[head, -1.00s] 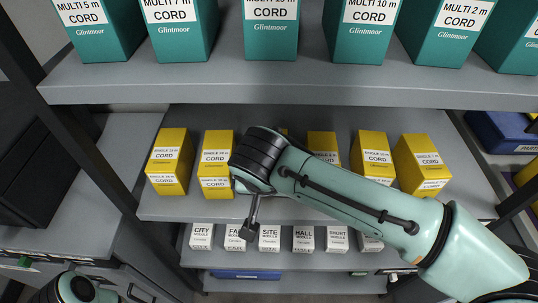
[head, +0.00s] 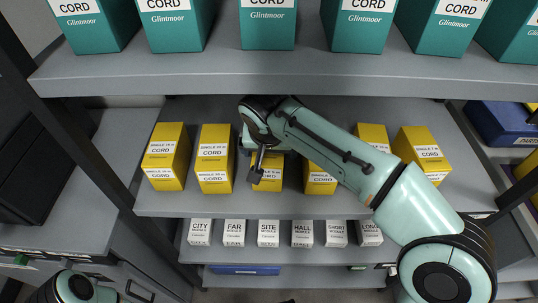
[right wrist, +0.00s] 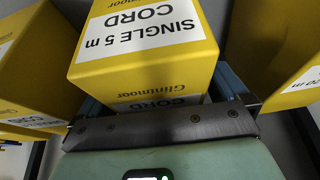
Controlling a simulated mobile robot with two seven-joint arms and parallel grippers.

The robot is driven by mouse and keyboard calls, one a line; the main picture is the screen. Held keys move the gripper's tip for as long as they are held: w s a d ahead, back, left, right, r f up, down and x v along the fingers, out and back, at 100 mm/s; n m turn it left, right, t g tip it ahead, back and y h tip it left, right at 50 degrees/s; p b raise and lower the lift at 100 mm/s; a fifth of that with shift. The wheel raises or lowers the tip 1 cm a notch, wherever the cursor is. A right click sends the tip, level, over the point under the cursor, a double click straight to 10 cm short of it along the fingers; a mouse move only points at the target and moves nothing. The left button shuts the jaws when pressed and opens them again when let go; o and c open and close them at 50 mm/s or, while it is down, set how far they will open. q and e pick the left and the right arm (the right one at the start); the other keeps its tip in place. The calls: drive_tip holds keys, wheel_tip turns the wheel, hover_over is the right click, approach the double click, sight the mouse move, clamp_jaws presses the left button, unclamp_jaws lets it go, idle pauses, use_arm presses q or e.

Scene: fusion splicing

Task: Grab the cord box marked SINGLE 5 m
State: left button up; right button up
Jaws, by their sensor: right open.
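The yellow cord box marked SINGLE 5 m (right wrist: 145,35) fills the middle of the right wrist view, its white label upside down there. In the head view, the same box (head: 268,183) stands on the middle shelf, partly hidden by my right gripper and arm. My right gripper (head: 258,166) is at the box's front. In the right wrist view, the open right gripper (right wrist: 160,98) has its dark fingers on either side of the box's lower part; I cannot tell whether they touch it. My left gripper is out of view; only part of my left arm shows at the bottom left.
Other yellow cord boxes stand close on both sides, including one to the left (head: 214,165) and one to the right (head: 320,180). Teal MULTI cord boxes (head: 268,22) line the shelf above (head: 300,72). White module boxes (head: 268,232) stand on the shelf below.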

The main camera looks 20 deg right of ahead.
drive_tip(key=shift+f, duration=0.25)
idle(0.5)
drive_tip(key=c, duration=1.2)
drive_tip(key=shift+o, duration=0.2)
drive_tip(key=shift+r, duration=0.1)
